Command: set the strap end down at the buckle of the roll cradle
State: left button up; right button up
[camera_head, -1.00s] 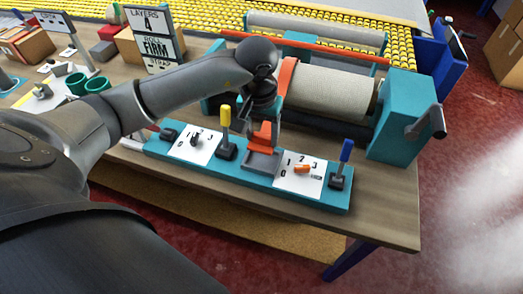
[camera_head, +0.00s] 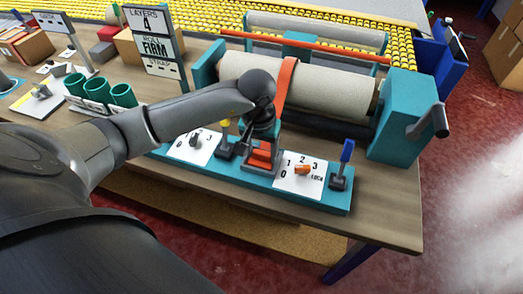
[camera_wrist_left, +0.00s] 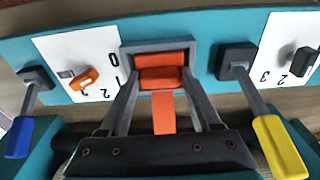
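The orange strap (camera_head: 286,78) runs over the front of the pale rug roll (camera_head: 325,90) in the teal roll cradle (camera_head: 400,118). Its orange end (camera_wrist_left: 160,77) sits at the grey-framed buckle (camera_head: 277,166) on the teal front panel; the frame also shows in the left wrist view (camera_wrist_left: 126,54). My left gripper (camera_head: 262,143) points down over the buckle. In the left wrist view its two fingers (camera_wrist_left: 160,84) lie against both sides of the strap end, with no clear gap. My right gripper is out of view.
A yellow lever (camera_wrist_left: 280,145) and a blue lever (camera_head: 346,152) stand on either side of the buckle. White dial plates (camera_head: 298,180) lie beside it. A crank (camera_head: 428,122) sticks out at right. Green cups (camera_head: 122,95) and a sign (camera_head: 157,52) stand left.

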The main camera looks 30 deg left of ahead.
aim_at(260, 164)
pick_arm(q)
jog(key=shift+o, duration=1.7)
jog(key=shift+w+r, duration=0.1)
jog(key=shift+r, duration=0.35)
notch_tip(260, 164, up, 11)
jog(key=s+p, duration=0.1)
jog(key=shift+s+d+r+p, duration=0.15)
jog(key=shift+s+r+p, duration=0.05)
jog(key=shift+s+p, duration=0.1)
